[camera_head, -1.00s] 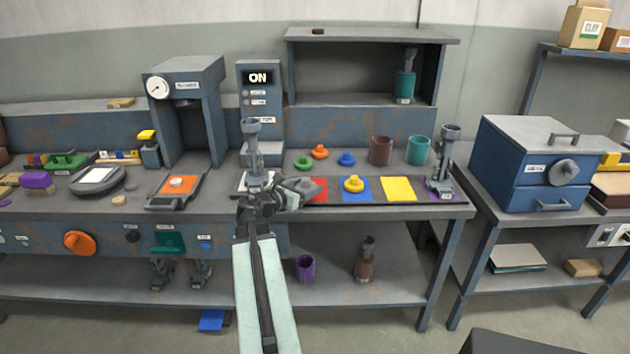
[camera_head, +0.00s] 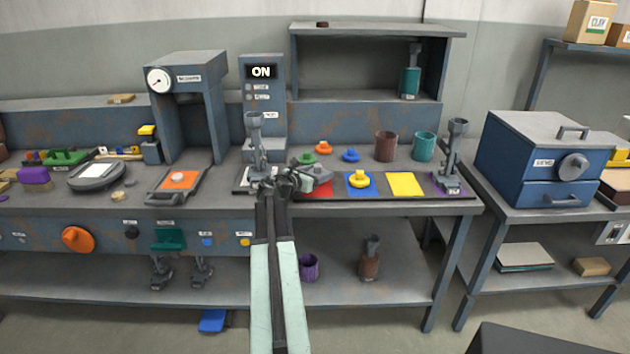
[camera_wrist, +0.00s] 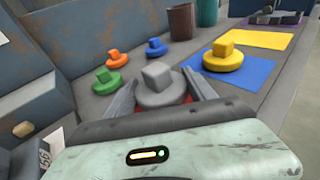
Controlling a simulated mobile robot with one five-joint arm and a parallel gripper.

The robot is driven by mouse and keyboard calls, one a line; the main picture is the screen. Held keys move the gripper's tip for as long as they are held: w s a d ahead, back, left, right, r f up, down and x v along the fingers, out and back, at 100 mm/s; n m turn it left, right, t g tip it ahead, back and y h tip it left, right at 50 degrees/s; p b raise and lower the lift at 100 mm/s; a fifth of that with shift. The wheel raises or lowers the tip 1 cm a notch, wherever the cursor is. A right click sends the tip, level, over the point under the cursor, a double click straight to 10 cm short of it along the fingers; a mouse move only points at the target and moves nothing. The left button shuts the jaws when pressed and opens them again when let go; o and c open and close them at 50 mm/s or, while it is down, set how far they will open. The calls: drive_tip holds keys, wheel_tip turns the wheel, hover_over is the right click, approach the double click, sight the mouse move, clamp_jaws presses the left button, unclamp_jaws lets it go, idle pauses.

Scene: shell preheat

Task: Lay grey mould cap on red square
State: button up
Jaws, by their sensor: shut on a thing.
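The grey mould cap (camera_wrist: 158,84) is a round disc with a square knob. In the wrist view my gripper (camera_wrist: 162,98) is shut on it, with one finger on each side. In the head view my gripper (camera_head: 300,186) is over the left part of the red square (camera_head: 322,190). My arm and gripper cover part of the red square there. In the wrist view only slivers of red show beside the cap, so I cannot tell whether the cap touches the square.
A yellow cap (camera_head: 359,180) sits on the blue square (camera_head: 361,193), right of the red one. Green (camera_head: 308,159), orange (camera_head: 323,148) and blue (camera_head: 350,155) caps lie behind. A stand (camera_head: 256,150) rises close on the left. The yellow square (camera_head: 405,185) is bare.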

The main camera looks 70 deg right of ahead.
drive_tip(key=shift+w+a+f, duration=0.1)
drive_tip(key=shift+w+f, duration=0.15)
drive_tip(key=shift+f, duration=0.5)
drive_tip(key=shift+a+f+b, duration=0.15)
drive_tip(key=shift+b, duration=0.35)
drive_tip(key=shift+s, duration=0.1)
drive_tip(key=o, duration=1.4)
drive_tip(key=shift+c, duration=0.2)
drive_tip(key=shift+a, duration=0.1)
